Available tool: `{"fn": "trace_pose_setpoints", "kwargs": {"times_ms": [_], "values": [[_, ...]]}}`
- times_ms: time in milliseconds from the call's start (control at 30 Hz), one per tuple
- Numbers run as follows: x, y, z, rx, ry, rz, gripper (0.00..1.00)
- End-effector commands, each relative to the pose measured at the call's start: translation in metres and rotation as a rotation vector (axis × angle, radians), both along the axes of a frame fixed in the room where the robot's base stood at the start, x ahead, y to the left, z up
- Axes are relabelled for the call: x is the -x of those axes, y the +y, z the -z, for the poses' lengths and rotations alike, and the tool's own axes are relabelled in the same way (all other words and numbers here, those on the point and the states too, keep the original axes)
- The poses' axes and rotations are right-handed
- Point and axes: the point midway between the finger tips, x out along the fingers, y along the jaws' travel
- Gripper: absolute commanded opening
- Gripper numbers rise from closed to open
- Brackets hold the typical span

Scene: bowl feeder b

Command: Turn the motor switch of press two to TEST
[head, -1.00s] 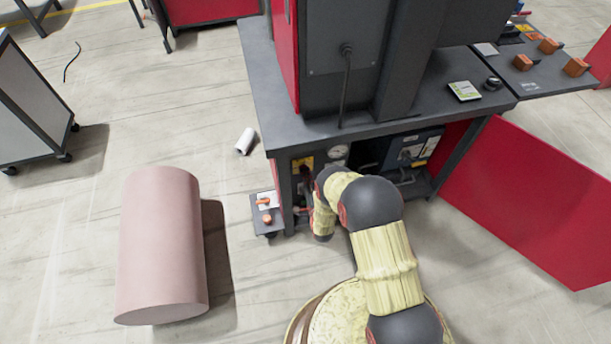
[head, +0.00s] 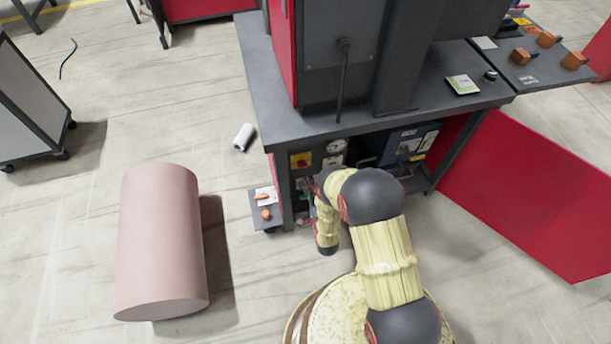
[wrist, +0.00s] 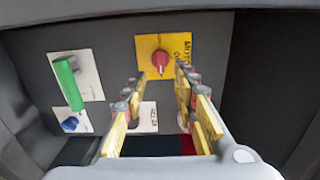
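The motor switch is a red knob (wrist: 160,62) on a yellow plate (wrist: 148,42) with partly legible "MOTOR" lettering, set in a dark panel in the wrist view. The yellow plate also shows in the head view (head: 301,160), under the table top at the left. My gripper (wrist: 160,82) is open, with its yellow fingers apart and nothing between them. The knob lies ahead of the fingertips, apart from them as far as I can tell. The knob's exact setting is too small to read. In the head view my arm hides most of the gripper.
A green handle (wrist: 69,84) and a blue knob (wrist: 72,124) sit left of the switch, and a white label plate (wrist: 146,117) below it. In the head view, a gauge (head: 336,146) is beside the yellow plate, a small shelf (head: 259,218) juts out left, and a red door (head: 530,200) stands open right.

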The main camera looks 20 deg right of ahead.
Motion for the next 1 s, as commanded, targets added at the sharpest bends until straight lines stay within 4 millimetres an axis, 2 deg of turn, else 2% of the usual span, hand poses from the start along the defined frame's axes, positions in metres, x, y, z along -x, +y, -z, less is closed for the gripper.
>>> {"fn": "trace_pose_setpoints", "kwargs": {"times_ms": [100,300,1000], "values": [[0.021,0.0,0.001,0.0,0.003,0.0,0.29],[0.04,0.0,0.001,0.0,0.001,0.0,0.29],[0.043,0.0,0.0,0.019,0.001,0.0,0.29]]}}
